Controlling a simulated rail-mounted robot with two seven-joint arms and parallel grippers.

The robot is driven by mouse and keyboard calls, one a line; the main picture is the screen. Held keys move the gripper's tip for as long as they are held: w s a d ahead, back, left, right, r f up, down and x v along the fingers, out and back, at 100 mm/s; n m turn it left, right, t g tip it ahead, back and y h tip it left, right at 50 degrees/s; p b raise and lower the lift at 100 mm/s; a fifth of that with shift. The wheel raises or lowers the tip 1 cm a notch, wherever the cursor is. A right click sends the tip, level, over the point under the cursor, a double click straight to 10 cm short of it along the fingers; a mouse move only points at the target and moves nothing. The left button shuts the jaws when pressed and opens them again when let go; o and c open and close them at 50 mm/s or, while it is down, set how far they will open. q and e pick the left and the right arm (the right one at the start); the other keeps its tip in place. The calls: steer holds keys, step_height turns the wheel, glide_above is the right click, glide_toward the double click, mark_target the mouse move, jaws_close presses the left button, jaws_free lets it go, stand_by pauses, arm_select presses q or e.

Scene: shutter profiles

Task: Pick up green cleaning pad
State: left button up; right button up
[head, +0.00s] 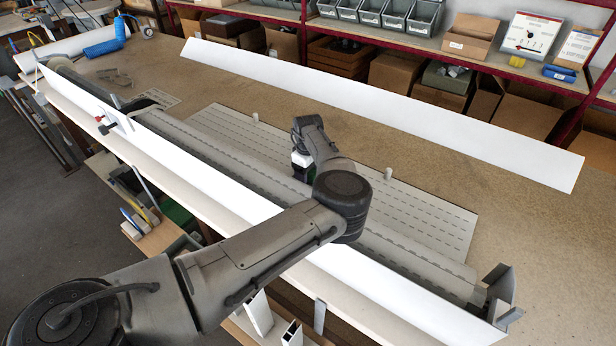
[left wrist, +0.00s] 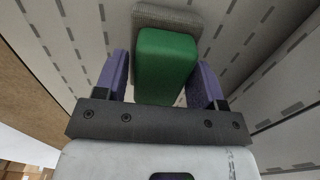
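The green cleaning pad (left wrist: 167,62) shows in the left wrist view as a green block with a grey textured layer (left wrist: 165,17) at its far end. My left gripper (left wrist: 163,70) has its two purple fingers on either side of the pad. A thin gap shows between the left finger and the pad; the right finger is very close to it, and touching is unclear. In the head view my left gripper (head: 303,165) points down over the slotted grey surface, with a bit of dark green at its tips. My right gripper is not in view.
A slotted grey plate (head: 425,212) lies on the brown workbench (head: 530,222). Long grey profiles and a white strip (head: 380,290) run along the front edge. Another long white strip (head: 390,105) stands behind. A blue roll (head: 103,48) lies at the far left. Shelves with bins (head: 393,14) stand behind.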

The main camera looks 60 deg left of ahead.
arm_select(q)
steer(key=c, duration=0.7)
